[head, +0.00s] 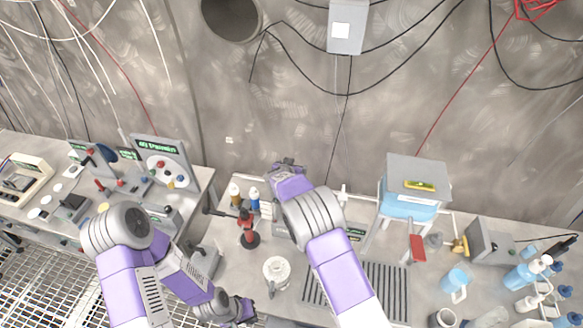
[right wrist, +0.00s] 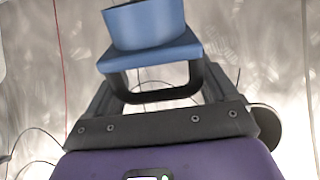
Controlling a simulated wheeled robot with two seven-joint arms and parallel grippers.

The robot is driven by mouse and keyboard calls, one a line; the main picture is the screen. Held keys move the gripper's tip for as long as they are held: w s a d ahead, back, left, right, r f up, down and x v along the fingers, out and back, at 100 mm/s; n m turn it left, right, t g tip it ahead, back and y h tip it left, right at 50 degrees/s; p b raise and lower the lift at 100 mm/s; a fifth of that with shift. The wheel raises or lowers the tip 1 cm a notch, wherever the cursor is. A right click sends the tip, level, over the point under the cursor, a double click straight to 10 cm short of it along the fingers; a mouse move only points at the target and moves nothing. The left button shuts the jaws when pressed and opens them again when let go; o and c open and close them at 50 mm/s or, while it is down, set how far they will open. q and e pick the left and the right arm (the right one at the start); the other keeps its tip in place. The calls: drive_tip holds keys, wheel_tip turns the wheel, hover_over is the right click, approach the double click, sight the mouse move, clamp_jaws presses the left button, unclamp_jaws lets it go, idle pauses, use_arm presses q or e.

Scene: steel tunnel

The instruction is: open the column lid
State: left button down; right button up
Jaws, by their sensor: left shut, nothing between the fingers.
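A blue box on legs (head: 408,206) stands at the right of the bench in the head view, with a grey slab-like lid (head: 417,168) lying on it. A yellow-green label is on the slab. I cannot tell for sure whether this is the column. My left gripper (head: 243,311) is shut and empty, low at the bench's front edge, well left of the box. My right gripper (head: 286,165) is left of the box, pointing toward the wall; its fingers are mostly hidden. The right wrist view shows a blue round part on a blue plate (right wrist: 150,48) at the fingers; whether it is held is unclear.
A red-topped stand (head: 248,228) and a white jar (head: 277,270) stand between my arms. A dark slotted grate (head: 385,288) lies in front of the box. Several bottles (head: 530,272) crowd the right end. Instruments (head: 162,165) fill the left bench.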

drive_tip(key=shift+o, duration=1)
drive_tip(key=v, duration=0.7)
drive_tip(key=shift+s+r+b, duration=0.2)
drive_tip(key=shift+s+b, duration=0.05)
drive_tip(key=shift+b, duration=0.2)
drive_tip(key=shift+a+f, duration=0.1)
